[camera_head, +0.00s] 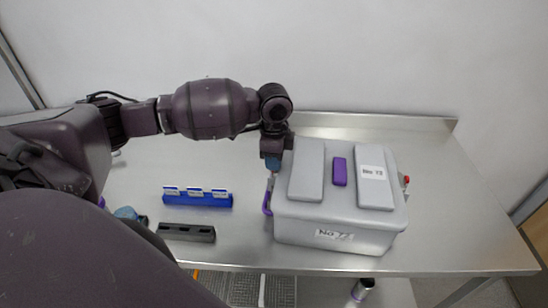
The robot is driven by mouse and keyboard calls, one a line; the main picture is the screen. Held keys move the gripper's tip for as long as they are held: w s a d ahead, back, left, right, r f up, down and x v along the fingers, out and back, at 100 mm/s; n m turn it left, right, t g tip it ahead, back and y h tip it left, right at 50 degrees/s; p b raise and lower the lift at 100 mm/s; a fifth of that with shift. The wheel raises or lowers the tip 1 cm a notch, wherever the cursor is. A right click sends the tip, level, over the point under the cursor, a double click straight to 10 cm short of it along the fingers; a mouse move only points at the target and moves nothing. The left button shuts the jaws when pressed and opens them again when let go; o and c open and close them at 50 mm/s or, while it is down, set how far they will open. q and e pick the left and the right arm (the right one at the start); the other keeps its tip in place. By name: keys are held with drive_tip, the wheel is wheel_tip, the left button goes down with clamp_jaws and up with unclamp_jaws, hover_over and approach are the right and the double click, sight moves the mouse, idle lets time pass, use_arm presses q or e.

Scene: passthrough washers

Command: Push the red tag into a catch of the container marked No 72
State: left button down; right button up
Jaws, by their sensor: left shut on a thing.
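My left gripper (273,168) points down close against the upper left edge of the container. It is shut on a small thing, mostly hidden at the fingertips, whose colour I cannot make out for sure. A small red piece (406,180) sits at the container's right side. A blue-grey part at the lower left seems to be my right gripper (127,213), mostly hidden behind my own dark arm.
A blue rack (197,200) with several white labels lies left of the container. A dark slotted block (186,232) lies in front of it. Wire baskets (245,290) and a metal cylinder (362,289) are below the table edge. The table's right end is clear.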

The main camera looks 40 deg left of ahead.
use_arm(q)
drive_tip(key=shift+f, duration=0.15)
drive_tip(key=shift+c, duration=2.3)
unclamp_jaws()
drive_tip(key=shift+r, duration=3.55)
